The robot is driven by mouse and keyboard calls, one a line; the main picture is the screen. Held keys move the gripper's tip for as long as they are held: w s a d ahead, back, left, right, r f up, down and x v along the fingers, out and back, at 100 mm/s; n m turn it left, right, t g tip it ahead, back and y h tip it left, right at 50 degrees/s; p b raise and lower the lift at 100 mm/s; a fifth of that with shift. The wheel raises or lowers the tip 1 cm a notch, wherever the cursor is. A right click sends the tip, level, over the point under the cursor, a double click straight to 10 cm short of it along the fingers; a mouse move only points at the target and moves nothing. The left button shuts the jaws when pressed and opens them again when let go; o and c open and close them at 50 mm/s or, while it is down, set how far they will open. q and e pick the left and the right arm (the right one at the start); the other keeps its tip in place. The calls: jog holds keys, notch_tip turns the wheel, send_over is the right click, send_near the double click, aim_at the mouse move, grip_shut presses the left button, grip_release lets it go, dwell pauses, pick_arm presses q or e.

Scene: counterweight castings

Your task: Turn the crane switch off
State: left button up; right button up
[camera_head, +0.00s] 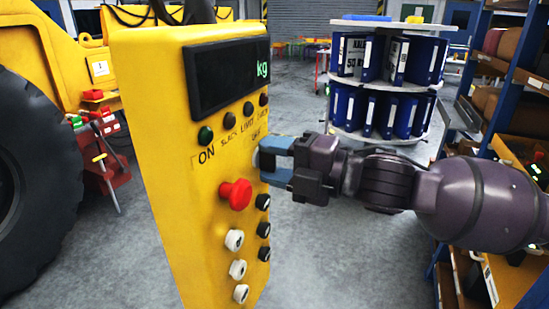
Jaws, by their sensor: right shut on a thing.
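A tall yellow crane control panel (150,130) stands left of centre, with a dark display reading "kg" at its top. The lettering "ON" and "OFF" is printed below a row of small round buttons. The crane switch (256,160) shows as a pale edge at the panel, just under "OFF"; most of it is hidden by the fingers. My right gripper (268,161), with blue fingers, reaches in from the right and is shut on the switch. The switch's exact turn cannot be told. My left gripper is not in view.
A red mushroom button (236,194) sits just below left of the right gripper, with white knobs (237,269) and black knobs (264,229) under it. A large black tyre (25,190) is at left. A round binder stand (380,138) and shelving (500,110) stand behind my right arm.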

dwell(0.3)
jog(key=o, duration=0.9)
jog(key=v, duration=1)
jog(key=shift+s+d+b, duration=0.2)
jog(key=shift+d+b, duration=0.15)
jog(key=shift+b, duration=0.05)
